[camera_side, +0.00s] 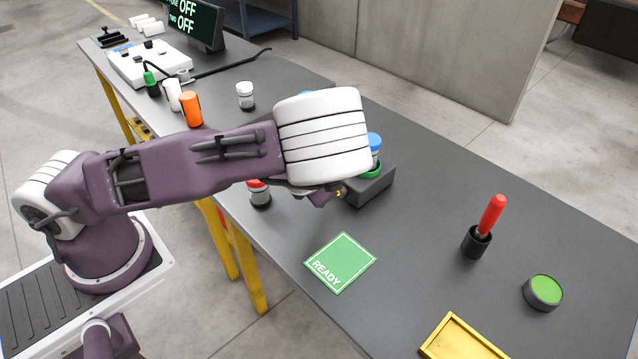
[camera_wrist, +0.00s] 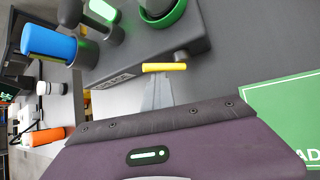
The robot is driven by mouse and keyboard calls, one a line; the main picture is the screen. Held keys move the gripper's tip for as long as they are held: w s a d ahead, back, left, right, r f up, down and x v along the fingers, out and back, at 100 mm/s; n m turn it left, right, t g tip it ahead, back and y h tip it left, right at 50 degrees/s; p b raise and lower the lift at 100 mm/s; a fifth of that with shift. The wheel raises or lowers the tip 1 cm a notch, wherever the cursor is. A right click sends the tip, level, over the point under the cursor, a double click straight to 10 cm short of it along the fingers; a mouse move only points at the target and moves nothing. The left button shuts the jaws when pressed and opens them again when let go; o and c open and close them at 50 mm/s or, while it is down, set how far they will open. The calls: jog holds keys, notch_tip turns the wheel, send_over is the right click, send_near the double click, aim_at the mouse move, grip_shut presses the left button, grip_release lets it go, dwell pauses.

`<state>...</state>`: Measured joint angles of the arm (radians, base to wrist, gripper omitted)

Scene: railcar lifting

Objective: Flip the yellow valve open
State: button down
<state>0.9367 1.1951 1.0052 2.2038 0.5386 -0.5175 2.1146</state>
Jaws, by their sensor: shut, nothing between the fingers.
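The yellow valve (camera_wrist: 164,67) is a short bar sticking out from the side of a dark grey block (camera_wrist: 130,62) in the wrist view. In the side view only a small yellow bit of it (camera_side: 341,191) shows, at the left end of the block (camera_side: 372,190). My gripper (camera_wrist: 158,80) is shut and empty, its grey fingertips right at the yellow bar. I cannot tell whether they touch it. In the side view my wrist hides most of the gripper.
A blue-capped cylinder (camera_side: 374,142) and a green ring (camera_side: 371,170) are on the block. A red-topped jar (camera_side: 260,196) stands left of the gripper. A green READY mat (camera_side: 340,263) lies in front. A red-handled tool (camera_side: 490,216) stands in a black holder at right.

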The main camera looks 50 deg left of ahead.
jog(key=shift+d+r, duration=0.15)
jog(key=shift+d, duration=0.2)
jog(key=shift+r, duration=0.8)
jog(key=s+d+r, duration=0.1)
jog(key=s+d, duration=0.5)
jog(key=d, duration=0.1)
jog(key=shift+d+r, duration=0.2)
jog(key=shift+d, duration=0.2)
